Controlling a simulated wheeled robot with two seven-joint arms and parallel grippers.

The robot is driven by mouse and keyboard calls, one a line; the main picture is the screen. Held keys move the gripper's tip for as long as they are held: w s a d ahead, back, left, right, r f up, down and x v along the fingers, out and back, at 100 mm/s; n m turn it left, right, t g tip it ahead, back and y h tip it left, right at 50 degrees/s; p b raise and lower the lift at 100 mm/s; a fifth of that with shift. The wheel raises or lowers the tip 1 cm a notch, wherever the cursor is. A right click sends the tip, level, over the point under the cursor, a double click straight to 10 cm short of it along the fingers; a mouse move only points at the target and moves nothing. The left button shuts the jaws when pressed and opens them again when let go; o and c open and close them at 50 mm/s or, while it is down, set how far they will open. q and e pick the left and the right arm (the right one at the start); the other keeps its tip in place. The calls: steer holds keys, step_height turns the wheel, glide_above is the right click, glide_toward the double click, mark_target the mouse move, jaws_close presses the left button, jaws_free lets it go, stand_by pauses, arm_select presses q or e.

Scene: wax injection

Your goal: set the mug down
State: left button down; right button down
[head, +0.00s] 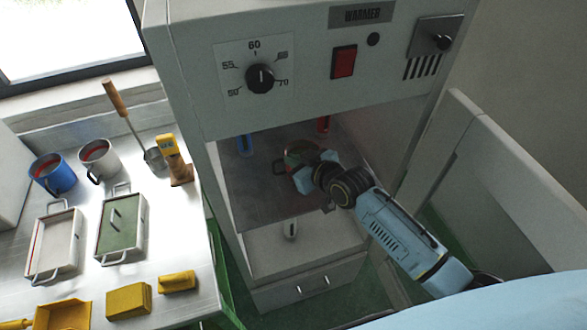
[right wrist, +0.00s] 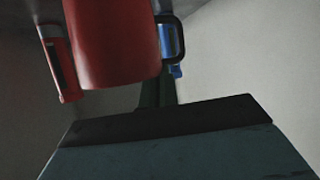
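A dark red mug (head: 300,153) is inside the warmer, toward the back of its shelf (head: 262,190). It looks upright, with its dark handle to the left. Contact between mug and shelf is hard to see. My left gripper is not in view.
A blue item (head: 245,145) and a red item (head: 323,124) stand near the mug in the warmer (head: 200,80). The warmer's side walls and control panel frame the opening. On the left, a metal table (head: 170,230) holds a blue mug (head: 57,177), a grey mug (head: 98,158), trays and yellow blocks.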

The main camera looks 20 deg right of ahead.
steer(key=shift+w+f, duration=0.1)
steer(key=shift+f, duration=1.7)
steer(key=c, duration=1.7)
jaws_free()
steer(key=v, duration=0.7)
steer(key=shift+s+d+r, duration=0.1)
steer(key=shift+s, duration=0.15)
